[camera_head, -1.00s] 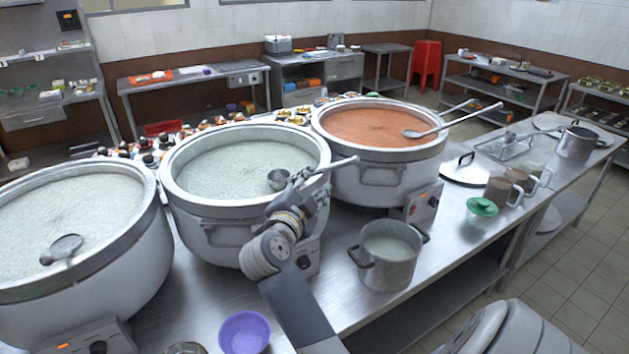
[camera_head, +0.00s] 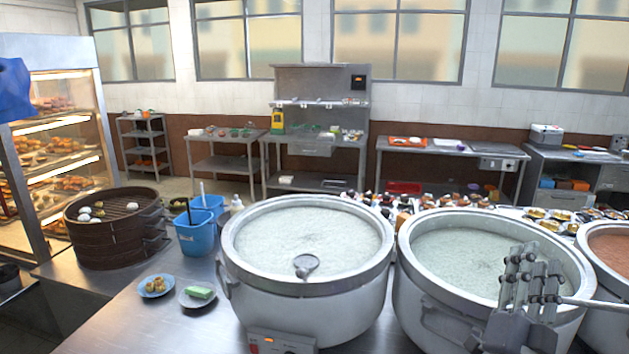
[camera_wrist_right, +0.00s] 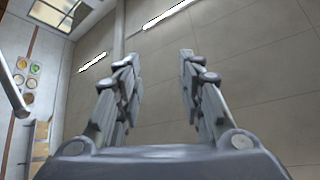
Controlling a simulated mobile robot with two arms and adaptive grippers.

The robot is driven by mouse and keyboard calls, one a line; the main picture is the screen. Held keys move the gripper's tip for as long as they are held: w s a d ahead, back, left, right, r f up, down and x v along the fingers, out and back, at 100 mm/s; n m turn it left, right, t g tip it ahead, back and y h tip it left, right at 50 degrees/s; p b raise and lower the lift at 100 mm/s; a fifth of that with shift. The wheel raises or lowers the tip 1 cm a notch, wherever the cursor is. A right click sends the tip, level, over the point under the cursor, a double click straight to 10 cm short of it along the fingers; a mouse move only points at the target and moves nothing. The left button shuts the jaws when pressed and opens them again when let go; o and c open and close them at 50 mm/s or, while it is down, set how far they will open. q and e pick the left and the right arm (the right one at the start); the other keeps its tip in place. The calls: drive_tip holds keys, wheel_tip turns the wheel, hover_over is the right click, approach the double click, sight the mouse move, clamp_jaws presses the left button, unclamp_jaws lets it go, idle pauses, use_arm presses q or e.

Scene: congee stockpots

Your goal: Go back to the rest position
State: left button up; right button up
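My right gripper (camera_head: 535,262) is upright in the head view, in front of the middle pot (camera_head: 425,310) of pale congee. In the right wrist view it (camera_wrist_right: 160,57) is open and empty, with its two fingers well apart and only wall or ceiling panels between them. A ladle handle (camera_head: 598,303) sticks out to the right from behind the gripper; the rest of that ladle is hidden. My left gripper is not in view.
A left pot (camera_head: 310,305) of pale congee holds a ladle (camera_head: 306,265). A red-orange pot (camera_head: 612,318) is cut off at the right. A steamer (camera_head: 115,230), blue containers (camera_head: 195,235) and small plates (camera_head: 157,286) stand to the left.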

drive_tip(key=a+f+n+t+y, duration=0.1)
drive_tip(key=a+f+n+y, duration=0.2)
drive_tip(key=a+n+y, duration=0.55)
drive_tip(key=a+f+n+t+y, duration=0.2)
drive_tip(key=a+n+y, duration=0.55)
drive_tip(key=y, duration=0.25)
drive_tip(key=s+a+f+n+g+y, duration=0.1)
drive_tip(key=s+a+f+n+g, duration=0.15)
drive_tip(key=a+f+g, duration=0.4)
drive_tip(key=s+a+f+n+g+y, duration=0.1)
drive_tip(key=s+f+n+g+y, duration=0.15)
drive_tip(key=f, duration=0.75)
drive_tip(key=s+d+f+m+g+h, duration=0.2)
drive_tip(key=s+d+f+g+h, duration=0.25)
drive_tip(key=s+f, duration=0.5)
drive_tip(key=s+d+f+m+g+h, duration=0.2)
drive_tip(key=s+d+f+g+h, duration=0.15)
drive_tip(key=s+f+g, duration=0.4)
drive_tip(key=s+f+b, duration=0.2)
drive_tip(key=f, duration=1.3)
drive_tip(key=s+f+b, duration=0.2)
drive_tip(key=f, duration=1.3)
drive_tip(key=s+d+f+g+b, duration=0.1)
drive_tip(key=s+d+f+b, duration=0.2)
drive_tip(key=s+f, duration=1.4)
wheel_tip(320, 180, down, 2)
drive_tip(key=shift+d+f+n, duration=0.25)
drive_tip(key=shift+d+n, duration=0.05)
drive_tip(key=shift+d, duration=0.05)
